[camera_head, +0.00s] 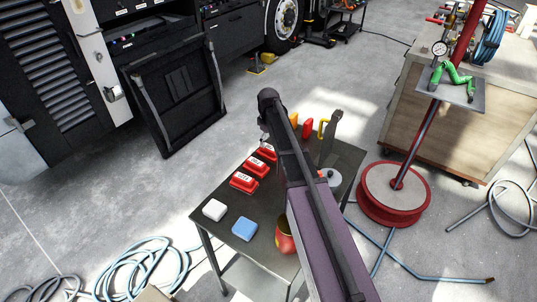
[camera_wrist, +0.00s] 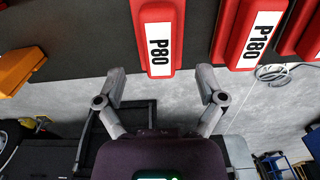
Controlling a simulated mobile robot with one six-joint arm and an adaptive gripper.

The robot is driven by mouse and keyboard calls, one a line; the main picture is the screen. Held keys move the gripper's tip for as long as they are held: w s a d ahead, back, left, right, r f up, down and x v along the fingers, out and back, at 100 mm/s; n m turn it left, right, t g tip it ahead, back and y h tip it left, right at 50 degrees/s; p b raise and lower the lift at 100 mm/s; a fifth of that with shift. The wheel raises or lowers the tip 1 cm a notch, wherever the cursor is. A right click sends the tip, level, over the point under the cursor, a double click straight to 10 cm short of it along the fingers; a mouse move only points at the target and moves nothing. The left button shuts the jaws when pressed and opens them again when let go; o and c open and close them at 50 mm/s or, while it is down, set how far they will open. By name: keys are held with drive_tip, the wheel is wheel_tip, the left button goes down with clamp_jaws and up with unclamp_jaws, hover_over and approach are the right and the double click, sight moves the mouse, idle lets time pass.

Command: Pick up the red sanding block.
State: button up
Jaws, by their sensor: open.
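Three red sanding blocks with white labels stand in a row on the dark table (camera_head: 228,200) in the head view: a front one (camera_head: 243,182), a middle one (camera_head: 256,167) and a back one (camera_head: 267,151), partly hidden by my arm. In the wrist view, a red block marked P80 (camera_wrist: 158,62) lies just ahead of the gap between my fingers. A red block marked P180 (camera_wrist: 237,50) is to its right, and another red block (camera_wrist: 290,35) is at the right edge. My gripper (camera_wrist: 161,77) is open and empty, its fingers apart from the blocks.
A white block (camera_head: 214,210), a blue block (camera_head: 244,229) and a red can (camera_head: 285,238) stand on the near part of the table. Yellow and red items (camera_head: 307,129) stand at the back. A red post stand (camera_head: 394,195) is to the right; hoses (camera_head: 145,265) lie on the floor.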

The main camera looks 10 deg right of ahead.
sight(269, 147)
drive_tip(key=shift+s+d+f+b, duration=0.1)
drive_tip(key=shift+d+f+b, duration=0.05)
drive_tip(key=shift+f+b, duration=1.85)
drive_tip(key=shift+f, duration=0.1)
drive_tip(key=shift+c, duration=0.2)
clamp_jaws()
